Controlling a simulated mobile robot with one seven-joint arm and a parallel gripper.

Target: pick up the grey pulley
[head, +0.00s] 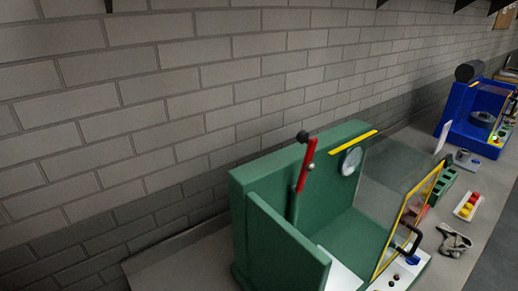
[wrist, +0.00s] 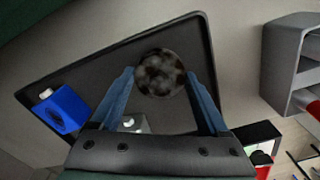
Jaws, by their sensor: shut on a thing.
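A round, mottled grey-brown disc (wrist: 160,74), which fits the grey pulley, sits between the fingertips in the wrist view. My gripper (wrist: 160,77) has two blue fingers, one on each side of the disc, and is shut on it. A dark tray (wrist: 85,57) with a raised rim lies behind the disc. I cannot tell how far the disc is above the tray. The gripper does not show in the head view.
A blue block (wrist: 64,109) stands at the tray's left edge. A grey open bin (wrist: 285,60) is at the right. In the head view, a green machine (head: 255,180) with a clear guard fills the bench front, and a blue machine (head: 460,105) stands farther back.

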